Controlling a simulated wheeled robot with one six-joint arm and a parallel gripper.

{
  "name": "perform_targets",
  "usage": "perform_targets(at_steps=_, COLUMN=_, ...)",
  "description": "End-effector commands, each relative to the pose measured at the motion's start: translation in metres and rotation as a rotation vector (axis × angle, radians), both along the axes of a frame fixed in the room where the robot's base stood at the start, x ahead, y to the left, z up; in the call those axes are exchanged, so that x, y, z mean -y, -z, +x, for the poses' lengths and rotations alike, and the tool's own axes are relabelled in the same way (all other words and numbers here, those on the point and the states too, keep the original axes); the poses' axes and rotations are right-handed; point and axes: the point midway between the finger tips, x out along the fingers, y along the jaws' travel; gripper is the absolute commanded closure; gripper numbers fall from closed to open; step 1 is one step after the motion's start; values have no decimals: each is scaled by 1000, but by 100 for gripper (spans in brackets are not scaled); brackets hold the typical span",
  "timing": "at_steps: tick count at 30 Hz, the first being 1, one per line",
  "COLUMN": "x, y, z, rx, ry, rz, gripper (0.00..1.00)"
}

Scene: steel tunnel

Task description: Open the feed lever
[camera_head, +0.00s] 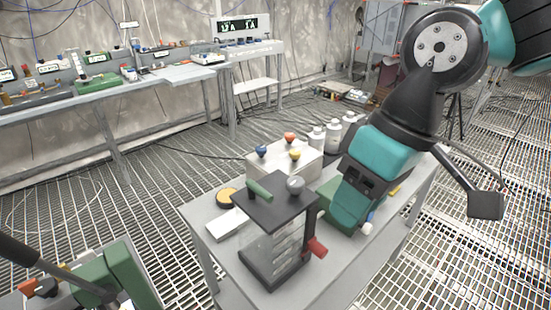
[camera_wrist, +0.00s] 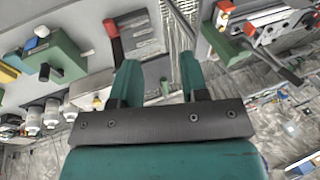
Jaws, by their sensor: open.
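A dark-framed device with clear sides (camera_head: 275,240) stands on the grey bench, with a red-handled lever (camera_head: 316,247) low on its right side. I take this to be the feed lever; no label is readable. The wrist view shows the red handle (camera_wrist: 112,28) on a black arm, beyond and slightly left of my fingers. My gripper (camera_wrist: 159,62) is open, with nothing between its two teal fingers. In the head view my gripper (camera_head: 345,207) is to the right of the device, above the bench. The fingertips are hard to make out there.
A green box (camera_wrist: 58,62) is beside my gripper on the bench. White bottles (camera_head: 333,132) and a pale box with coloured knobs (camera_head: 283,160) stand behind. A green machine (camera_head: 115,272) is at lower left. Grated floor surrounds the bench.

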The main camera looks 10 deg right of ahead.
Motion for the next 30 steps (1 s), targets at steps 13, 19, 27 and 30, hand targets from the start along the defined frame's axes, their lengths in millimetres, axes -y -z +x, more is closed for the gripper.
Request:
perform_targets(at_steps=13, x=-79, y=-103, z=141, rx=-90, ry=-10, rz=-161, gripper=59)
perform_targets(at_steps=19, x=-83, y=-82, z=143, rx=-96, ry=-9, rz=-168, gripper=59)
perform_targets(at_steps=27, x=-92, y=-25, z=135, rx=-96, ry=-8, rz=-168, gripper=59)
perform_targets(at_steps=30, x=-95, y=-2, z=133, rx=-97, ry=-6, rz=-168, gripper=59)
